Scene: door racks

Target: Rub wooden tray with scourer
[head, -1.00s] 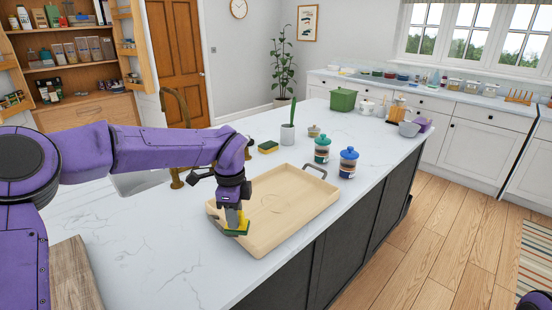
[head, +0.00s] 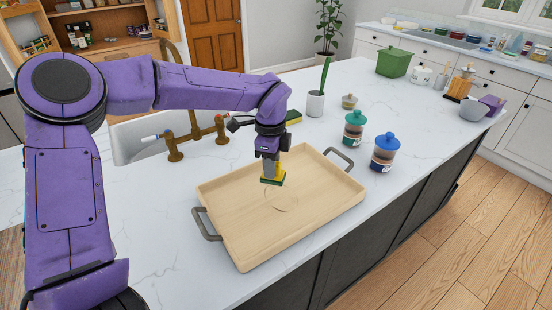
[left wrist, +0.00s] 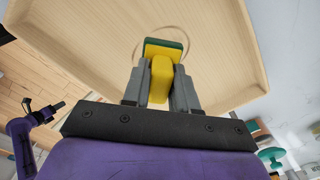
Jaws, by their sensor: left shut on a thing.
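The wooden tray (head: 310,215) lies on the white island counter, with a dark handle at each end and a faint ring mark on its floor. My left gripper (head: 271,168) is over the tray's middle, pointing down, shut on the yellow and green scourer (head: 272,178). In the left wrist view the scourer (left wrist: 163,62) sits between both fingers of the gripper (left wrist: 160,85), green side toward the tray (left wrist: 225,45), near the ring mark. I cannot tell whether the scourer touches the tray floor. My right gripper is not identifiable in the head view.
A teal-lidded jar (head: 354,130) and a blue-lidded jar (head: 384,152) stand right behind the tray. A green box (head: 394,62) stands farther back.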

